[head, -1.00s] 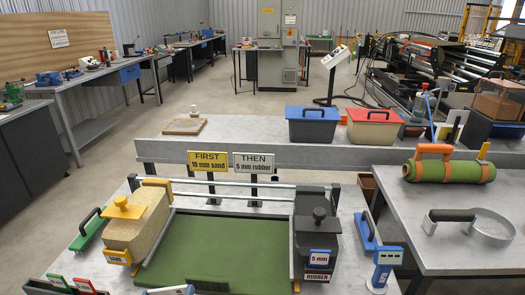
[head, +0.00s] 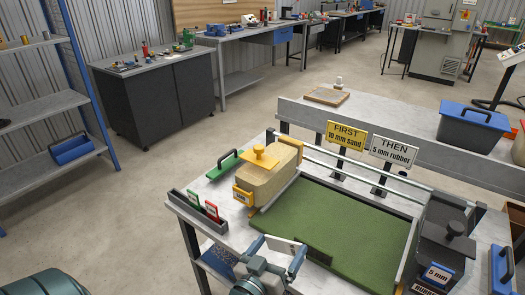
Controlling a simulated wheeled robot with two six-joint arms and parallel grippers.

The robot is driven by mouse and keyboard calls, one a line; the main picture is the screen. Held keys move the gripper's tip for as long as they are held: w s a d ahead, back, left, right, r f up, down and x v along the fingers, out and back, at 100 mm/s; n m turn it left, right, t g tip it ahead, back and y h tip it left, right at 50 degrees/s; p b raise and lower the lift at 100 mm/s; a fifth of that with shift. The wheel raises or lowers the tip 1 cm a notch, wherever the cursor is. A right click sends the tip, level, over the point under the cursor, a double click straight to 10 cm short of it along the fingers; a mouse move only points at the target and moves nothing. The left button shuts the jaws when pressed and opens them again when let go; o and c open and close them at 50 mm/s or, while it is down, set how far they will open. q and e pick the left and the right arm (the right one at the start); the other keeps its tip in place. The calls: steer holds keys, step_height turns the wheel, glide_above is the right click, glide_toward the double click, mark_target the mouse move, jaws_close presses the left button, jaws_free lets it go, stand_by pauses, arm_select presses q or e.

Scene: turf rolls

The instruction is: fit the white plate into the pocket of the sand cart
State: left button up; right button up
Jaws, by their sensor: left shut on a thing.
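The sand cart (head: 272,180) is a tan block with a yellow knob on top, standing at the left end of the green turf (head: 345,225). A yellow holder (head: 243,196) is on its near left end; whether its pocket is empty is too small to tell. My left gripper (head: 279,250) is shut on the white plate (head: 284,246), whose upper edge shows between the blue fingers. They are in front of the cart, near the turf's front edge, apart from the holder. My right gripper is not in view.
A dark rack (head: 196,213) with red and green cards is left of the cart. A green handled tool (head: 224,164) lies behind it. The dark rubber cart (head: 448,243) stands right of the turf. Two signs (head: 346,136) stand behind.

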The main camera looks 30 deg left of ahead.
arm_select(q)
steer(key=shift+a, duration=0.15)
steer(key=shift+s+a, duration=0.1)
steer(key=shift+a, duration=0.2)
steer(key=a+r, duration=0.3)
steer(key=a, duration=0.2)
steer(key=a+r+m+h, duration=0.1)
steer(key=a+r, duration=0.2)
steer(key=a, duration=0.2)
steer(key=shift+s+a+h, duration=0.2)
steer(key=shift+a+h, duration=0.1)
steer(key=shift+a, duration=0.1)
